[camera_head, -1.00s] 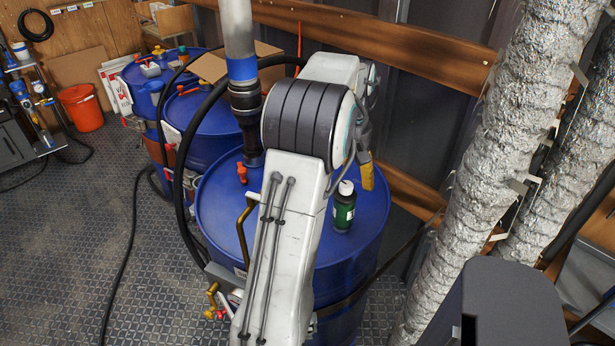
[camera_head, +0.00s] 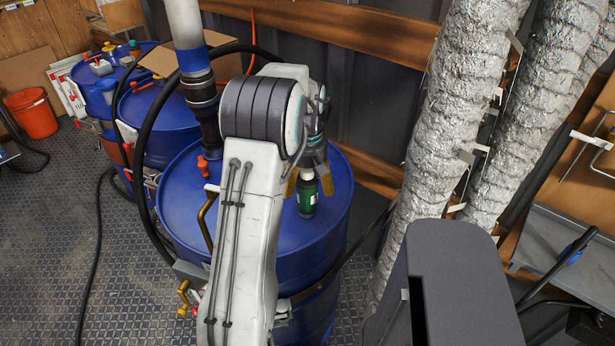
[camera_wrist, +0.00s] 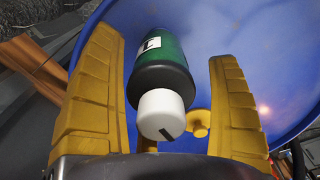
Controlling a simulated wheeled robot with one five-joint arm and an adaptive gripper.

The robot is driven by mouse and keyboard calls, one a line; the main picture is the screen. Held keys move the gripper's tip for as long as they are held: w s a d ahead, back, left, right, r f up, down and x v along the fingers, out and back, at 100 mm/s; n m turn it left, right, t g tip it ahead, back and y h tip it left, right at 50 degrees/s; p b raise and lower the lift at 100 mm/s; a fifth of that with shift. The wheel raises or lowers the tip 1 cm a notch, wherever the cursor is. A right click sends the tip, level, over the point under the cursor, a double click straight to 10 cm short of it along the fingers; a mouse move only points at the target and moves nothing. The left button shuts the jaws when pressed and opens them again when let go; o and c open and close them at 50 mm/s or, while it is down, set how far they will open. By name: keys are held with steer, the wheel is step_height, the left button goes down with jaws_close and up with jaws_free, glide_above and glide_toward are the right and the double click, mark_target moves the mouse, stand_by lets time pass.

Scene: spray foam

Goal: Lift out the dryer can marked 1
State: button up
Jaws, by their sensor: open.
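A dark green can with a white cap (camera_head: 307,197) stands on top of a blue drum (camera_head: 175,210), toward its right side. In the wrist view the can (camera_wrist: 172,57) shows a white label with a dark mark that I cannot read for certain. A dark line crosses the white cap. My gripper (camera_head: 308,180) is open, with its yellow fingers on either side of the can's upper part. In the wrist view, my gripper (camera_wrist: 162,52) has the can between its fingers, nearer the left one, with a clear gap on the right.
A thick pipe (camera_head: 188,60) with a black hose rises from the drum, left of my arm. A red valve (camera_head: 202,163) and a brass handle (camera_head: 207,217) are also there. Foil-wrapped ducts (camera_head: 455,120) stand to the right. More blue drums (camera_head: 165,120) stand behind left.

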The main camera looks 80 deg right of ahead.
steer(key=shift+f, duration=0.2)
steer(key=c, duration=1.3)
steer(key=shift+r+p, duration=3.3)
steer(key=shift+r, duration=0.75)
steer(key=shift+c, duration=0.3)
